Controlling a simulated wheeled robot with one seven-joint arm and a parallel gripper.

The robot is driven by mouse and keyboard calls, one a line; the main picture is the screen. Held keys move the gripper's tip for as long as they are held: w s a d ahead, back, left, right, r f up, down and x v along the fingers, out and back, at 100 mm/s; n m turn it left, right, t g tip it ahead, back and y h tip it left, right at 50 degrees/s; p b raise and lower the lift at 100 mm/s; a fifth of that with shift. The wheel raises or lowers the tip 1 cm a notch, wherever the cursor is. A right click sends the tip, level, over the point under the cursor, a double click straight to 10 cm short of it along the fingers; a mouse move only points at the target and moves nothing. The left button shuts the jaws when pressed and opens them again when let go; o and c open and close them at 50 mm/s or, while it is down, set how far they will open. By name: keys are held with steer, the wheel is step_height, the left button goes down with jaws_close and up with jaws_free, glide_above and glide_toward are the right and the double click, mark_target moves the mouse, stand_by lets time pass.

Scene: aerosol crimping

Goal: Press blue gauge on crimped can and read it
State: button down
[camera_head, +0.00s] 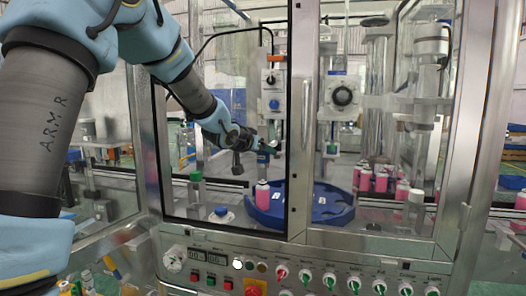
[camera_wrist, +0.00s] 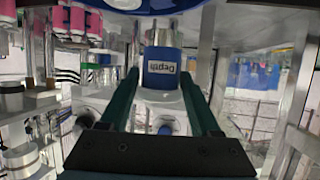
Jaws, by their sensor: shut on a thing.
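My gripper (camera_head: 264,148) is inside the machine's open left bay. In the wrist view, its two dark green fingers (camera_wrist: 162,80) are shut on the blue gauge (camera_wrist: 162,72), whose "Depth" label reads upside down. The gauge also shows in the head view as a small blue piece (camera_head: 263,157) at the fingertips. A pink can (camera_head: 262,196) with a pale top stands below it at the left edge of the blue round table. A small gap seems to lie between gauge and can. The gauge's reading cannot be made out.
The blue round table (camera_head: 320,217) fills the bay's middle, with several pink cans (camera_head: 380,183) behind at the right. A steel door frame (camera_head: 301,120) stands just right of my gripper. A green-capped bottle (camera_head: 195,190) and a blue-knobbed white piece (camera_head: 222,215) stand at the left.

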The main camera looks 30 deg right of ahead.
mark_target(260, 167)
steer(key=shift+f+b, duration=1.45)
steer(key=shift+f, duration=0.35)
steer(key=shift+s+a, duration=0.15)
steer(key=shift+f+b, duration=0.6)
steer(key=shift+f, duration=0.4)
stand_by(1.2)
steer(key=shift+r+p, duration=2.4)
steer(key=shift+r, duration=0.2)
steer(key=shift+a, duration=0.1)
